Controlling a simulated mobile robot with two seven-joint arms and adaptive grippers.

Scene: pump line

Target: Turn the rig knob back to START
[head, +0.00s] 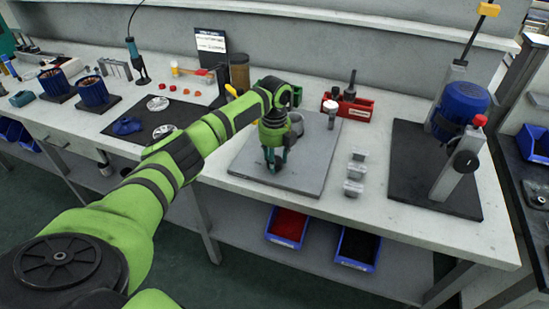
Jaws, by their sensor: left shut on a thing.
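The rig stands at the right end of the bench, with a blue motor (462,105) on a black base plate (408,175). Its black round knob (465,162) sits on a light grey upright post with a red button (480,121) on top. The knob's mark is too small to read. My left gripper (273,165) points down over a grey plate (312,165) mid-bench, well left of the knob. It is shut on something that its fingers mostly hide. A grey round part (296,124) shows just behind it. My right gripper is not in view.
Several small grey blocks (355,172) stand between the plate and the rig. A red tool holder (350,107) and a white red-topped bottle (331,113) stand behind. Blue motors (93,92) and a black mat (128,118) are at left.

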